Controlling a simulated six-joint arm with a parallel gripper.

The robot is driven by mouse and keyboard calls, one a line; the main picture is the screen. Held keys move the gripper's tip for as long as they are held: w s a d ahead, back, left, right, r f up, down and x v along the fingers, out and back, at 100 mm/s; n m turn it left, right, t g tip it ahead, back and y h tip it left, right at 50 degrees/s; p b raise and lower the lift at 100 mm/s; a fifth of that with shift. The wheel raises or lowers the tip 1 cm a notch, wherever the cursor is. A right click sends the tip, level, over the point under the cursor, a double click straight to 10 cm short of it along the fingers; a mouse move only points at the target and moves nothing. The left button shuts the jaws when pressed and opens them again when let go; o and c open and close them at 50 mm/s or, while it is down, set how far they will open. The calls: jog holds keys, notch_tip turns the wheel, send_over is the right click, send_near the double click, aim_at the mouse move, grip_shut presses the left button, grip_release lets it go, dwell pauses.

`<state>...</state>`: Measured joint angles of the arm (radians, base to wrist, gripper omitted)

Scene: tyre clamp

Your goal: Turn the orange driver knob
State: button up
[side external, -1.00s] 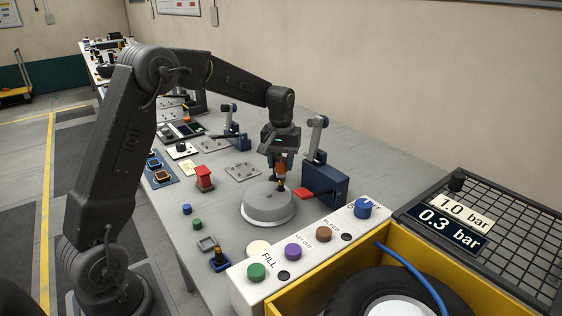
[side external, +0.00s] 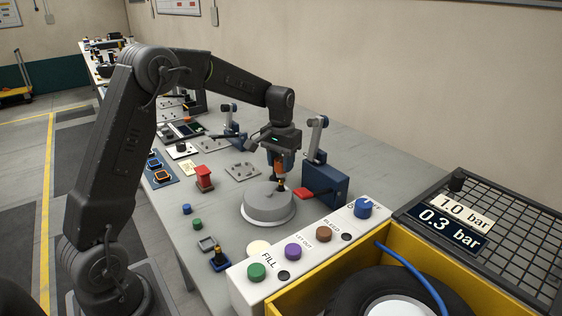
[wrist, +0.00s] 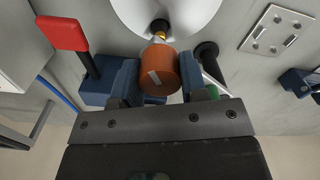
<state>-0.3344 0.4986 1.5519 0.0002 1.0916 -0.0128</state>
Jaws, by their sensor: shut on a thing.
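The orange driver knob (wrist: 160,76) has a pale stripe on its side and sits between the two fingers of my gripper (wrist: 160,86) in the wrist view. My gripper is shut on it. In the side external view my gripper (side external: 279,165) is above the round grey disc (side external: 268,205), and the orange knob shows only partly between the fingers. A small dark and brass tip (wrist: 159,30) shows at the disc in front of the knob; I cannot tell whether the knob's end touches it.
A blue clamp block with a red lever (side external: 304,193) stands close to the right of my gripper. A white panel (side external: 300,258) with several coloured knobs is in front. A yellow crate (side external: 470,285) holds a tyre.

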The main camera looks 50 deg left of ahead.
aim_at(281, 159)
jog(key=shift+m, duration=0.9)
jog(key=o, duration=0.9)
jog(key=shift+r, duration=0.1)
notch_tip(281, 159, up, 14)
jog(key=shift+f, duration=0.15)
